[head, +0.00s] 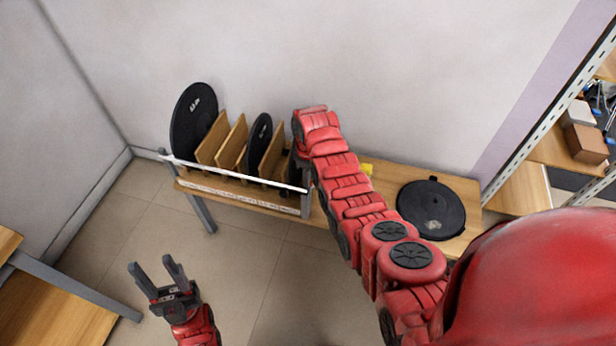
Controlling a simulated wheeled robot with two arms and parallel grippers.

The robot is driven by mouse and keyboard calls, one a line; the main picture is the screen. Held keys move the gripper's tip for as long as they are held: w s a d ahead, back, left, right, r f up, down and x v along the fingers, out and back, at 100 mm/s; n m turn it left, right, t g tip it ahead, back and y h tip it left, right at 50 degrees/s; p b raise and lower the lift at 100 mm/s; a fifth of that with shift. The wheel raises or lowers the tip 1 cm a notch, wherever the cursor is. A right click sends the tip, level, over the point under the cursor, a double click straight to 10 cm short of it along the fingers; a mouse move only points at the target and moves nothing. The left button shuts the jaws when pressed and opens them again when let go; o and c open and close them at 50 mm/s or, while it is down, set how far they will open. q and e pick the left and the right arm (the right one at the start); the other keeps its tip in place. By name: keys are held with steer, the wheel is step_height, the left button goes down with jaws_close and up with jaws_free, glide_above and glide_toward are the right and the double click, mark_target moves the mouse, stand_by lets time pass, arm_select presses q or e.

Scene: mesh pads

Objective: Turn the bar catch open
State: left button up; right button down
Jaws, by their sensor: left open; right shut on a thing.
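The bar catch (235,174) is a thin white bar. It lies across the front of a wooden rack (226,142), sloping slightly down to the right, and spans from the left post to the right post. Black round pads (194,121) stand upright in the rack slots behind it. My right arm reaches over the bench to the rack's right end. My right gripper (300,163) is mostly hidden under its wrist and is shut at the bar's right end; the exact contact is hidden. My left gripper (154,276) is open and empty above the floor, well in front of the rack.
A black round pad (431,208) lies flat on the right of the wooden bench (459,243). A small yellow thing (366,169) shows beside my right arm. Another table (50,306) is at lower left. Shelving with boxes (585,143) stands at right. The floor between is clear.

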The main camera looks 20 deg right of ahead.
steer(key=shift+n, duration=1.1)
steer(key=c, duration=0.9)
jaws_free()
